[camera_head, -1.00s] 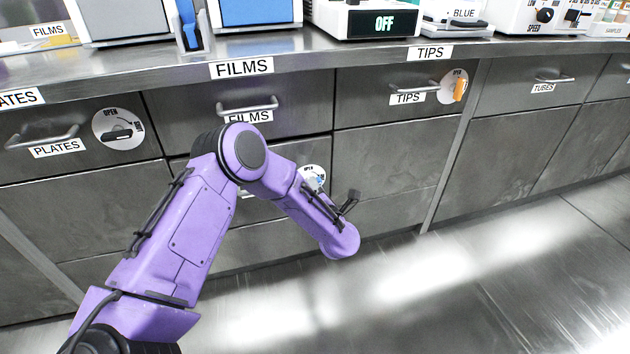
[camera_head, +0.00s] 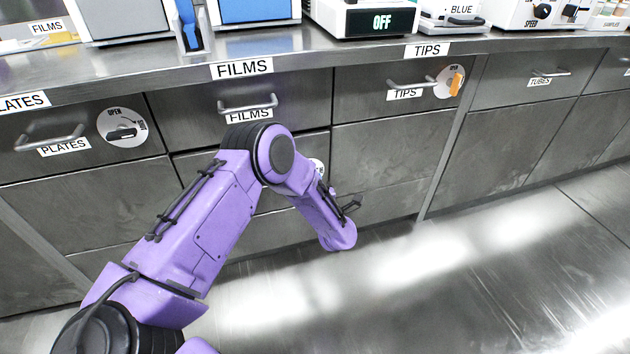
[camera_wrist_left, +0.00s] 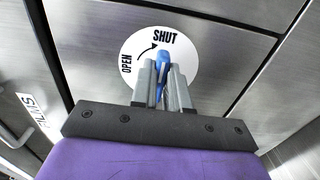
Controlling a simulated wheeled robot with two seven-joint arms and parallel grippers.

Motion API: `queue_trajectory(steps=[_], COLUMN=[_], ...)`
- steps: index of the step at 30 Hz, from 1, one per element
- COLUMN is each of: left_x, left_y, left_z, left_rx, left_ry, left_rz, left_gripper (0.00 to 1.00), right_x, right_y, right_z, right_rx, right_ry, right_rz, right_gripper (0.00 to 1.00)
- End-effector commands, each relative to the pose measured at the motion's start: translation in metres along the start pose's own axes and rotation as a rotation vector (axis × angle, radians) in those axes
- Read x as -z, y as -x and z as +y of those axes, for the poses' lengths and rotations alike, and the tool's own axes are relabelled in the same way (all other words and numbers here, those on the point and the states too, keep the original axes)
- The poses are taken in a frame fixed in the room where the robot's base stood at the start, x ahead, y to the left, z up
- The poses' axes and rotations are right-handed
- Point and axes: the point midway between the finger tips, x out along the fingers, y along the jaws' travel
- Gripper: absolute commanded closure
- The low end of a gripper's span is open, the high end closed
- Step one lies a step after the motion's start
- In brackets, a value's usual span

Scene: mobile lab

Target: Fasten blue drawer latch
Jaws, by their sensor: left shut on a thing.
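The blue latch (camera_wrist_left: 162,62) sits on a round white dial (camera_wrist_left: 186,48) on the drawer front, marked OPEN at the left and SHUT at the top. Its visible end points up toward the word SHUT. My left gripper (camera_wrist_left: 164,80) is shut on the latch, with a finger on each side; the fingers hide its lower part. In the head view only a sliver of this dial (camera_head: 320,165) shows beside my purple left arm, which hides the latch and the gripper. My right gripper is in neither view.
The FILMS drawer handle (camera_head: 248,104) sticks out above my arm. Other dials carry a black latch (camera_head: 122,134) by PLATES and an orange latch (camera_head: 456,82) by TIPS. The steel counter (camera_head: 150,76) overhangs above. The floor (camera_head: 480,270) at the right is clear.

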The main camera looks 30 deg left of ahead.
Motion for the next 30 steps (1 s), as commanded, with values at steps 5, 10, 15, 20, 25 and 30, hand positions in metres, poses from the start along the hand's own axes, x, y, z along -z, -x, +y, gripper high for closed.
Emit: queue_trajectory(steps=[5, 10, 15, 20, 25, 30], left_x=[0.001, 0.001, 0.001, 0.0, -0.001, -0.001], left_y=[0.0, 0.0, 0.0, 0.0, 0.008, 0.045], left_z=[-0.001, -0.001, -0.001, 0.0, 0.001, 0.003], left_rx=[0.0, 0.0, 0.0, 0.0, 0.001, 0.002], left_ry=[-0.008, -0.008, -0.007, -0.006, -0.006, -0.008], left_rz=[0.002, 0.002, 0.002, 0.0, -0.002, -0.005], left_gripper=[1.0, 1.0, 0.6, 0.6, 0.6, 0.6], right_x=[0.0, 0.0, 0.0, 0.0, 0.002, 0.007], right_y=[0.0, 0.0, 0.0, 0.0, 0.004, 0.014], right_z=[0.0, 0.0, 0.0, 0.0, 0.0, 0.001], right_rx=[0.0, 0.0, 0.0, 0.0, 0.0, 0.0], right_ry=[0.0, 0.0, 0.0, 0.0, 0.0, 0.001], right_rz=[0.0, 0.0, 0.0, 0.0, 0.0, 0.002], right_gripper=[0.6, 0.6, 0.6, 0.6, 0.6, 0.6])
